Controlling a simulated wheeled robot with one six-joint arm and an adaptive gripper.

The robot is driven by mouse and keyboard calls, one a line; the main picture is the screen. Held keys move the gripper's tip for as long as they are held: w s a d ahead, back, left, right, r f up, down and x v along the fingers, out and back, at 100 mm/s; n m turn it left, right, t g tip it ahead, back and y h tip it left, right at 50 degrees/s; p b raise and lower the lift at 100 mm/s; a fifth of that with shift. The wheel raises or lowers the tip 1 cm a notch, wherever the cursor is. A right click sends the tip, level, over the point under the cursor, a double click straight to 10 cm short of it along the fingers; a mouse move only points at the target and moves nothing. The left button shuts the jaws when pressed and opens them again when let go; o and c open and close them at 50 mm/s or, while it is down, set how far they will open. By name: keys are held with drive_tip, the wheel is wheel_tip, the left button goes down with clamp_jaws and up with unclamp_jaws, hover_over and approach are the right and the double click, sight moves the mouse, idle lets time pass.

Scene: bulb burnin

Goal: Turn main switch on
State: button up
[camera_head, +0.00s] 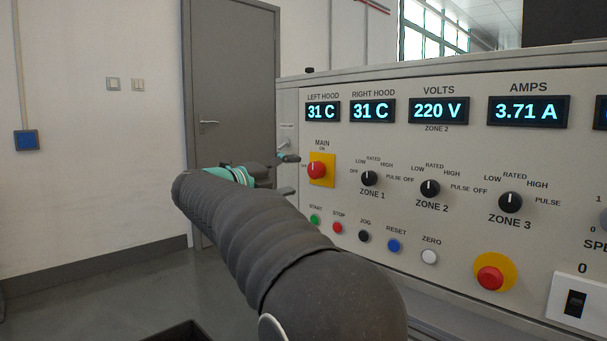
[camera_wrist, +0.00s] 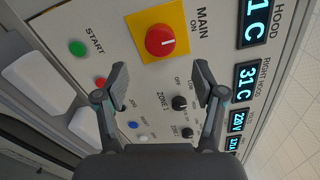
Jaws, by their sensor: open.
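The main switch is a red knob (camera_head: 317,170) on a yellow plate (camera_head: 328,181), under the MAIN label at the panel's left end. In the wrist view the red knob (camera_wrist: 160,41) shows a white line pointing toward the side of the ON label. My gripper (camera_head: 287,175) is just left of the switch in the head view. In the wrist view my gripper (camera_wrist: 162,80) has its fingers spread apart with nothing between them. The knob appears beyond the fingertips, and I see no contact.
Zone 1 knob (camera_head: 369,178), the green start button (camera_head: 315,219) and the red stop button (camera_head: 337,227) lie near the switch. The displays are lit, with the volts display (camera_head: 439,111) reading 220 V. A grey door (camera_head: 233,90) stands behind, with open floor at left.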

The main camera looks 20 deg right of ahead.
drive_tip(key=shift+v, duration=2)
